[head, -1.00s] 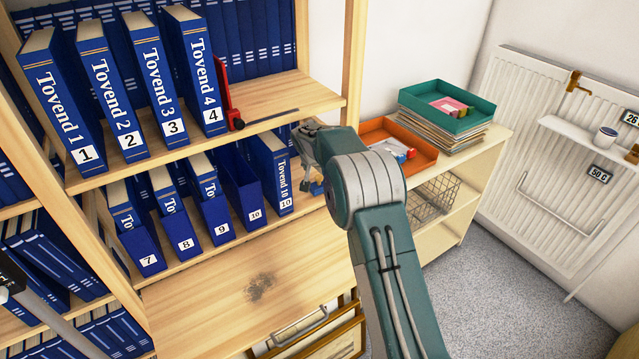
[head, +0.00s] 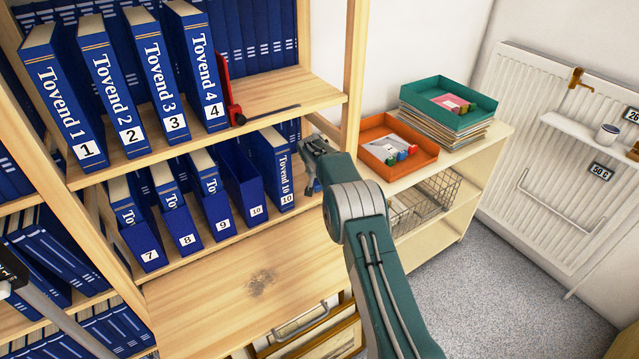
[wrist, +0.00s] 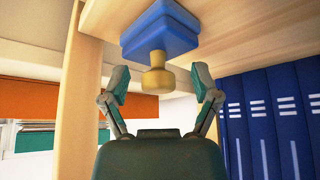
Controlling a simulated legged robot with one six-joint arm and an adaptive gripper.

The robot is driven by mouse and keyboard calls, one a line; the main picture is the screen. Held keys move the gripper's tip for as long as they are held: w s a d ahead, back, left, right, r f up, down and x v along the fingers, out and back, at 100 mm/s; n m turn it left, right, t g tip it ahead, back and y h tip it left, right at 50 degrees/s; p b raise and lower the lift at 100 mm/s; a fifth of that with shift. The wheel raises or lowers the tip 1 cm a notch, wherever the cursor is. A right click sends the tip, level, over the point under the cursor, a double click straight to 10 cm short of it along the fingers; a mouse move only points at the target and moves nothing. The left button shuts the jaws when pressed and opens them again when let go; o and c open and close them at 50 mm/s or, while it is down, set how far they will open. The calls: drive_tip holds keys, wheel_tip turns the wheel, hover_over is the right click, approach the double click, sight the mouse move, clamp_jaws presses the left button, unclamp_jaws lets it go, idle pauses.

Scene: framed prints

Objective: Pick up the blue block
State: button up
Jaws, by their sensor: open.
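A blue block (wrist: 160,31) with a yellow knob (wrist: 157,78) shows in the wrist view, against a pale wooden shelf surface. That view looks upside down. My gripper (wrist: 160,82) is open, with one finger on each side of the knob in the picture and clear gaps on both sides. No contact shows. In the head view, my gripper (head: 309,172) is at the right end of the lower binder shelf, beside the binder numbered 10. A small blue patch (head: 317,186) shows by its fingers there; most of the block is hidden.
Blue binders (head: 186,217) stand left of my gripper. The shelf's right upright (head: 353,75) is close behind my arm. An orange tray (head: 432,160) with small coloured items and a teal tray (head: 484,104) lie to the right. The shelf front (head: 200,293) is bare.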

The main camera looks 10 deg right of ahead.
clamp_jaws()
drive_tip(key=shift+r, duration=0.1)
